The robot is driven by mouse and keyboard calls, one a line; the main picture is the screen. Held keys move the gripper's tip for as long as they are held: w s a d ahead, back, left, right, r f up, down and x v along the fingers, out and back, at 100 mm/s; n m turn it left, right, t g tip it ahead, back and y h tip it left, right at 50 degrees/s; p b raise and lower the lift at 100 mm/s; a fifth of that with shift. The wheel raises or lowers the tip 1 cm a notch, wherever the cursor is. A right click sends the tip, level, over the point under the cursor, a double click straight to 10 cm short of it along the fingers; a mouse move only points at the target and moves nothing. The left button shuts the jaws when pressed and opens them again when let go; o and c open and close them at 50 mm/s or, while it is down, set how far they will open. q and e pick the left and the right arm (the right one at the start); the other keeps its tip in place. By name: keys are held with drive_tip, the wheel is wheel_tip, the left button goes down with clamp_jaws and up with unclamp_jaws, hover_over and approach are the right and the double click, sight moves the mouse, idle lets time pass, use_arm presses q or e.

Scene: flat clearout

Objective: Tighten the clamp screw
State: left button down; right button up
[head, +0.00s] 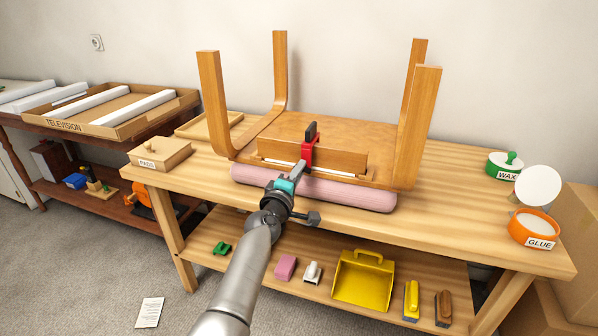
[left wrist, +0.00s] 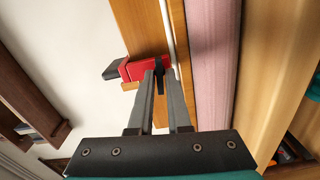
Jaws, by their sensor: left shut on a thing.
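A red clamp (head: 309,152) with a black upper end (head: 311,132) sits over a wooden rail (head: 340,158) of an upturned piece of furniture on the workbench. It also shows in the left wrist view as a red body (left wrist: 135,69). My left gripper (head: 301,166) reaches in from the front, below the clamp. In the left wrist view its fingertips (left wrist: 161,74) are close together on a small dark part at the clamp's lower end, apparently the clamp screw (left wrist: 159,66). The fingers hide most of that part. My right gripper is not in view.
A pink roll (head: 330,190) lies in front of the rail. A white strip runs along the rail's base. Several legs stand up around the clamp. Wax (head: 503,167) and glue (head: 533,230) tins are at the right. The bench front (head: 460,229) is clear.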

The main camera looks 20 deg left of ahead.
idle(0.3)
use_arm(q)
drive_tip(key=c, duration=1)
unclamp_jaws()
drive_tip(key=shift+o, duration=0.2)
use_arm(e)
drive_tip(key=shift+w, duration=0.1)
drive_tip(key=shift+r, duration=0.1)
use_arm(q)
drive_tip(key=s+p, duration=0.5)
drive_tip(key=s, duration=1)
drive_tip(key=shift+s+a, duration=0.15)
drive_tip(key=shift+a, duration=0.05)
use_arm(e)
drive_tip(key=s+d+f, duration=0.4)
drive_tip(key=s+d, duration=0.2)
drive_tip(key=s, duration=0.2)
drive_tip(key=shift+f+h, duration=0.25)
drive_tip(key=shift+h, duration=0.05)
